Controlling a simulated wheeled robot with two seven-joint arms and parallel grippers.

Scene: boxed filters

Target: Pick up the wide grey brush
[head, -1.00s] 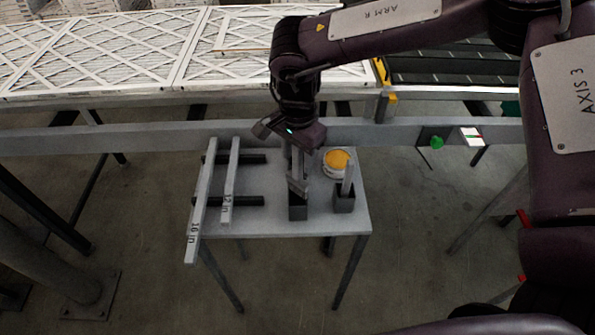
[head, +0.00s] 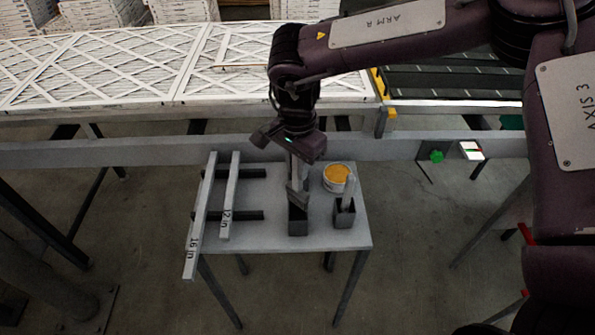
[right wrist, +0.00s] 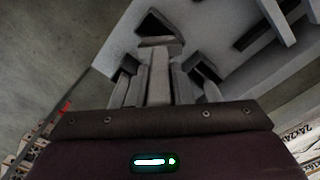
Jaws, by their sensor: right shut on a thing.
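The wide grey brush (head: 298,194) is upright, its wide end down at the mouth of a dark grey square holder (head: 298,224) on the small table. My right gripper (head: 297,168) points down from above and is shut on the brush's handle. In the right wrist view the handle (right wrist: 158,82) sits between the two fingers (right wrist: 157,72), with the holder's dark opening (right wrist: 153,24) beyond the wide end. I cannot tell whether the brush's lower edge is fully clear of the holder. My left gripper is not in view.
A second holder (head: 344,217) with a narrower grey tool (head: 348,188) stands close on the right, by a round tub of orange contents (head: 337,176). Two marked bars (head: 198,222) lie across dark supports at left. A conveyor rail (head: 150,150) runs behind the grey table (head: 262,240).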

